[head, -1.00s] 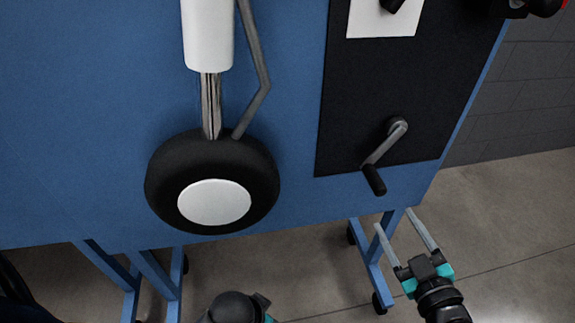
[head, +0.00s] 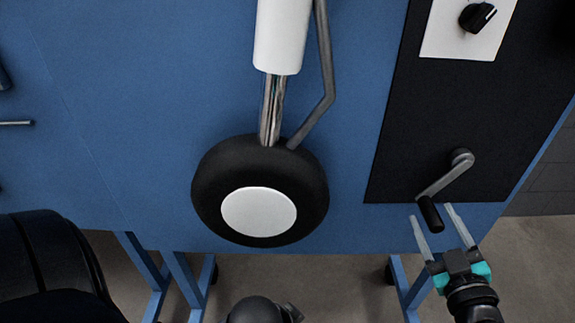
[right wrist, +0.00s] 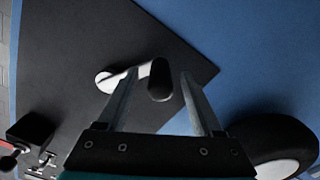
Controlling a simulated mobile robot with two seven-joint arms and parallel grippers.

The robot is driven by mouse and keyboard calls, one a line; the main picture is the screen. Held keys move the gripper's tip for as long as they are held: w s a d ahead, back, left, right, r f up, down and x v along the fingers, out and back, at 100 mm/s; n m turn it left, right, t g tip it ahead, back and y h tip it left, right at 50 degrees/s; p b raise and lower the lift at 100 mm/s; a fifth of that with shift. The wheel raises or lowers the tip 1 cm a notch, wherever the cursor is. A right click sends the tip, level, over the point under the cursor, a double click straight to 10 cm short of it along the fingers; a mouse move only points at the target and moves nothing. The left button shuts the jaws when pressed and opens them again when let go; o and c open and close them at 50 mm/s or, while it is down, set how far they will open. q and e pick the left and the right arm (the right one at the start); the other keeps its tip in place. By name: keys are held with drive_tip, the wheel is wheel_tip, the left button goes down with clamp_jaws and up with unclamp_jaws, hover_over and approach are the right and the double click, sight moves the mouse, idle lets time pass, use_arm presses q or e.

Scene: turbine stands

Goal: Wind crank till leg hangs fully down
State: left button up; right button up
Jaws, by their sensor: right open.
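The crank (head: 445,178) is a grey arm on the black panel, with a black handle (head: 430,214) at its lower left end. My right gripper (head: 432,212) is open, with its two fingers on either side of the handle in the head view. In the right wrist view the handle (right wrist: 160,80) shows between the open fingers; I cannot tell whether they touch it. The landing leg has a white upper cylinder (head: 282,36), a shiny rod (head: 272,110) and a black wheel (head: 260,190) with a white hub. It hangs almost straight down on the blue board. My left gripper is not clearly visible.
A white plate with a black knob (head: 478,17) sits above the crank. The blue board (head: 120,130) stands on blue legs (head: 180,285) with castors. Grey floor (head: 540,260) is free at the lower right.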

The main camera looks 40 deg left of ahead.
drive_tip(key=shift+w+a, duration=0.25)
drive_tip(key=shift+w, duration=0.05)
drive_tip(key=shift+p, duration=0.45)
idle(0.4)
